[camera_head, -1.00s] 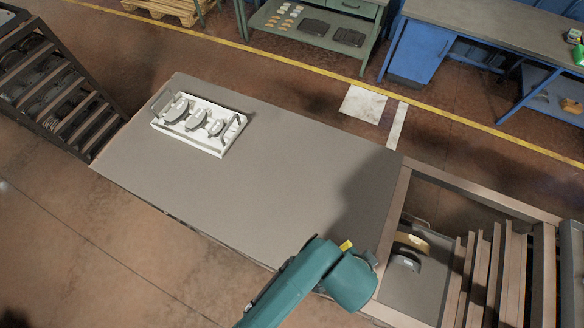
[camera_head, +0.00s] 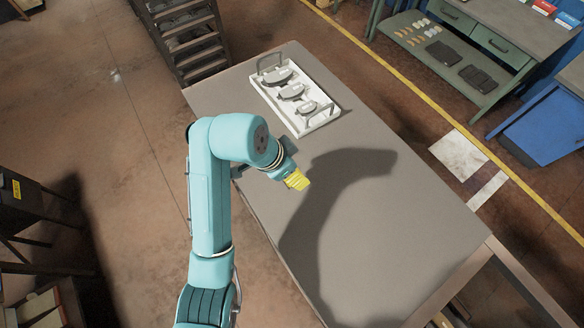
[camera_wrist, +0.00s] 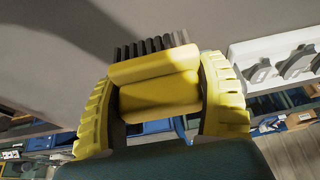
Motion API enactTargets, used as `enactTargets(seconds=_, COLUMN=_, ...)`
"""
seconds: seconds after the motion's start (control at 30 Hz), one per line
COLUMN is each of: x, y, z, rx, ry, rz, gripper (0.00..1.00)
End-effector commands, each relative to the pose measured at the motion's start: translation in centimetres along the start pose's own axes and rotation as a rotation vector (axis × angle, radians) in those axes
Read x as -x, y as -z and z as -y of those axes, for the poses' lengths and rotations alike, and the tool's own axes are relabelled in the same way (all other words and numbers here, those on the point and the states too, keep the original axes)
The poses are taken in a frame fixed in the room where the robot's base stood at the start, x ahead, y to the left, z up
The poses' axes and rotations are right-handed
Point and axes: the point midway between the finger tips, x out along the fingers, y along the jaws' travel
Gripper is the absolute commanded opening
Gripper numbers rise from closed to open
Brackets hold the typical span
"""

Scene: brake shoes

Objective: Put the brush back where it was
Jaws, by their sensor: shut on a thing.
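My gripper (camera_wrist: 155,98) is shut on the brush (camera_wrist: 153,68) in the wrist view. The brush has a rounded yellow handle across the two ribbed yellow fingers and a row of dark bristles on its far side. In the head view my gripper (camera_head: 297,180) is a small yellow end above the near side of the grey table (camera_head: 350,225), short of the white tray. There I cannot tell the brush apart from the yellow fingers. The brush's original place cannot be told from these frames.
A white tray (camera_head: 322,122) with several grey brake parts stands at the table's far end. It shows at the right of the wrist view. A dark rack (camera_head: 190,45) stands behind that end. The table's middle and right are bare, with my arm's shadow across them.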

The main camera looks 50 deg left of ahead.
Motion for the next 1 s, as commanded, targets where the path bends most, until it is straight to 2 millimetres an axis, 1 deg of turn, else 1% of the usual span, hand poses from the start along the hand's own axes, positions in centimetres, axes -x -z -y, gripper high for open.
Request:
enactTargets(seconds=0.03, x=-1.0, y=-0.6, z=-0.2, rx=0.002, ry=-0.008, rz=0.007, gripper=0.37)
enactTargets(seconds=0.13, x=-3.0, y=-1.4, z=-0.2, rx=0.003, ry=-0.006, rz=0.007, gripper=0.37)
enactTargets(seconds=0.43, x=-7.5, y=-3.3, z=-0.2, rx=0.003, ry=-0.005, rz=0.005, gripper=0.37)
enactTargets(seconds=0.53, x=-8.3, y=-3.5, z=-0.2, rx=0.002, ry=-0.001, rz=0.002, gripper=0.37)
enactTargets(seconds=0.83, x=-8.7, y=-3.7, z=-0.2, rx=0.002, ry=-0.001, rz=0.003, gripper=0.37)
enactTargets(seconds=0.87, x=-8.6, y=-3.7, z=-0.2, rx=0.002, ry=-0.001, rz=0.003, gripper=0.81)
enactTargets(seconds=0.9, x=-8.6, y=-3.7, z=-0.2, rx=0.002, ry=-0.001, rz=0.003, gripper=0.88)
enactTargets(seconds=0.97, x=-8.6, y=-3.7, z=-0.2, rx=0.002, ry=-0.001, rz=0.003, gripper=1.00)
enactTargets(seconds=1.0, x=-8.6, y=-3.7, z=-0.2, rx=0.002, ry=-0.001, rz=0.003, gripper=1.00)
